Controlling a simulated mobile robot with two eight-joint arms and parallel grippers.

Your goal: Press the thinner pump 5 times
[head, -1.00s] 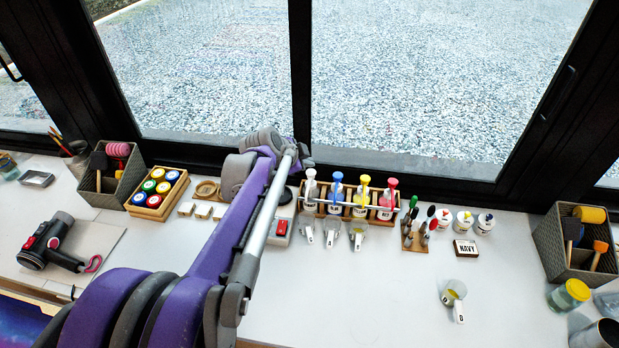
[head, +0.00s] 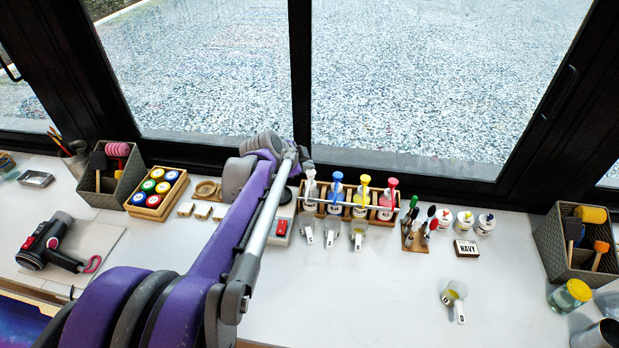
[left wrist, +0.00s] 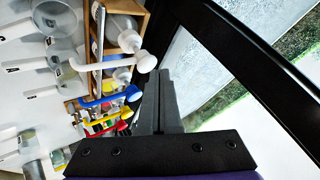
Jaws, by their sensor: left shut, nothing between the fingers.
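The pump with the white head (head: 310,174), which I take as the thinner pump, is leftmost in the wooden pump rack (head: 397,212). Its white head and long spout (left wrist: 146,62) also show in the left wrist view. My left gripper (head: 305,162) is at the rack's left end, by the white pump head. In the left wrist view the fingers (left wrist: 163,78) are shut together and empty, just beside the white head. I cannot tell whether they touch it or how far it is pressed. My right gripper is not in view.
Pumps with blue (head: 337,177), yellow (head: 365,179) and red (head: 391,182) heads stand along the rack. Small cups (head: 332,229) stand in front.

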